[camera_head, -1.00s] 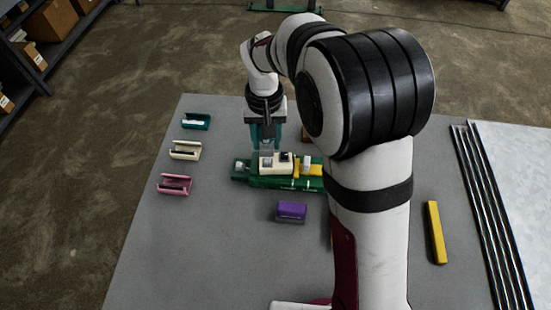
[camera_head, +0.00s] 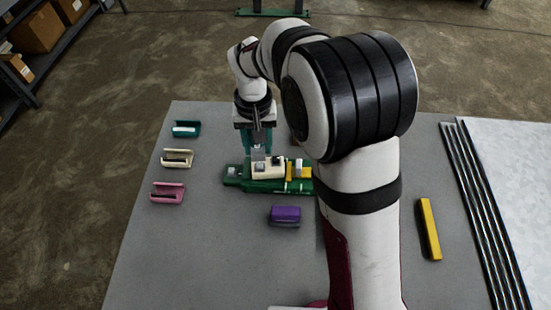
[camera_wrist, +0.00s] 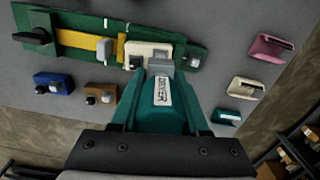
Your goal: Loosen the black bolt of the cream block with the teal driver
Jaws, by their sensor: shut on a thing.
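The cream block (camera_head: 266,170) sits in a green fixture (camera_head: 275,186) on the grey table; it also shows in the wrist view (camera_wrist: 143,48). A dark piece (camera_wrist: 135,61), which looks like the black bolt, is on the block, left of the driver tip in the wrist view. My gripper (camera_head: 257,147) is shut on the teal driver (camera_wrist: 165,115), which has a white label. The driver's grey tip (camera_wrist: 160,66) points at the block and overlaps its edge in the wrist view. I cannot tell whether it touches. Part of the block is hidden behind the tip.
Teal (camera_head: 186,129), cream (camera_head: 177,158) and pink (camera_head: 167,191) holders stand at left. A purple block (camera_head: 285,214) is in front of the fixture. Blue (camera_wrist: 54,83) and brown (camera_wrist: 100,93) blocks show in the wrist view. A yellow bar (camera_head: 430,230) and metal rods (camera_head: 487,215) lie right.

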